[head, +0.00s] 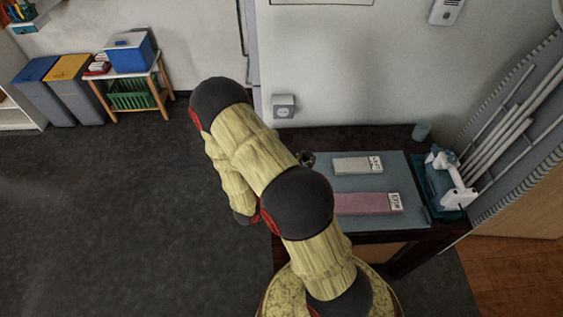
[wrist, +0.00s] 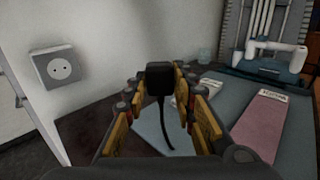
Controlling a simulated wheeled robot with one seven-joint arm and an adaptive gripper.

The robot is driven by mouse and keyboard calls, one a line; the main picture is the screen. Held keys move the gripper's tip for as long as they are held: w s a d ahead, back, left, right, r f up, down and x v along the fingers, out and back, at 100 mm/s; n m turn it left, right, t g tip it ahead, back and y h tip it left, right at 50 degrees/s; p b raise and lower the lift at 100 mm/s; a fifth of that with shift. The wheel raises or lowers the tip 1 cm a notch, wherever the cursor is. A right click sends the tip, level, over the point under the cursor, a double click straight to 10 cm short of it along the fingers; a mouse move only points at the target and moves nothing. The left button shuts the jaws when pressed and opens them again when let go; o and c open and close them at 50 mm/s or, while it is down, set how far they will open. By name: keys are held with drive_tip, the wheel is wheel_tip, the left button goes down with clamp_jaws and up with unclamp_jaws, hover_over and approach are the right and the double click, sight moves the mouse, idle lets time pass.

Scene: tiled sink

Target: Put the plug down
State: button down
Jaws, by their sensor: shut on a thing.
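The black plug (wrist: 160,77) is between the yellow-padded fingers of my gripper (wrist: 158,90) in the wrist view, and the gripper is shut on it. Its dark cord (wrist: 164,122) hangs down between the fingers. The plug is above the table, near the blue-grey mat's left edge. In the head view my arm hides most of the gripper, and only a small dark part shows beside the mat. The plug cannot be made out there. A wall socket (head: 284,106) is on the wall behind the table; it also shows empty in the wrist view (wrist: 59,67).
The blue-grey mat (head: 417,203) covers most of the dark table. A pale block (head: 350,165) and a pink block (head: 361,204) lie on it. A small cup (head: 421,131) stands at the back. A white-and-blue device (head: 450,182) stands at the right.

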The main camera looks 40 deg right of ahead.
drive_tip(key=w+f+b, duration=0.1)
drive_tip(key=w+f, duration=0.2)
drive_tip(key=w, duration=0.1)
drive_tip(key=w+f+b, duration=0.1)
drive_tip(key=w+f, duration=0.1)
drive_tip(key=w, duration=0.1)
drive_tip(key=w+f+b, duration=0.2)
drive_tip(key=w+f, duration=0.1)
drive_tip(key=w, duration=0.1)
drive_tip(key=shift+w+a+f, duration=0.3)
drive_tip(key=shift+w+a, duration=0.05)
drive_tip(key=shift+a, duration=0.05)
drive_tip(key=shift+w+f, duration=0.15)
drive_tip(key=shift+f, duration=0.05)
drive_tip(key=shift+w+f+b, duration=0.15)
drive_tip(key=shift+f+b, duration=0.4)
drive_tip(key=shift+f, duration=0.3)
drive_tip(key=shift+w+f+b, duration=0.1)
drive_tip(key=shift+f+b, duration=0.45)
drive_tip(key=shift+f, duration=0.3)
drive_tip(key=shift+f, duration=0.4)
drive_tip(key=shift+f+b, duration=0.25)
drive_tip(key=shift+b, duration=0.15)
drive_tip(key=c, duration=1.6)
unclamp_jaws()
